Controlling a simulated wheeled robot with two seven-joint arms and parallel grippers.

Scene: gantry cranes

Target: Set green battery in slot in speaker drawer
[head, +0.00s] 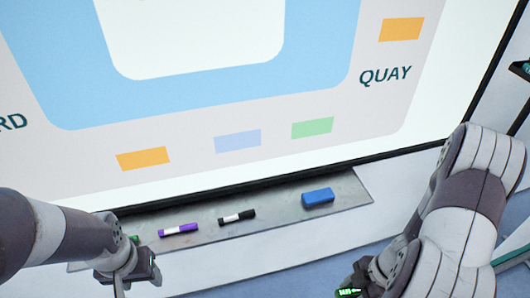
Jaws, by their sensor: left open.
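No green battery, slot or speaker drawer can be made out in the head view. My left gripper (120,287) is at the lower left, in front of the tray under the big panel. It is open, and its lower end is cut off by the bottom edge. I see nothing held in it. My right gripper (354,291) shows only its upper housing, with a small lit green label, at the bottom edge. Its fingers are out of the picture.
A grey tray (281,211) runs below a large panel (320,95) marked QUAY. On it lie a purple marker (178,230), a black marker (237,217) and a blue eraser (317,197). A small green item (134,238) is mostly hidden by my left arm.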

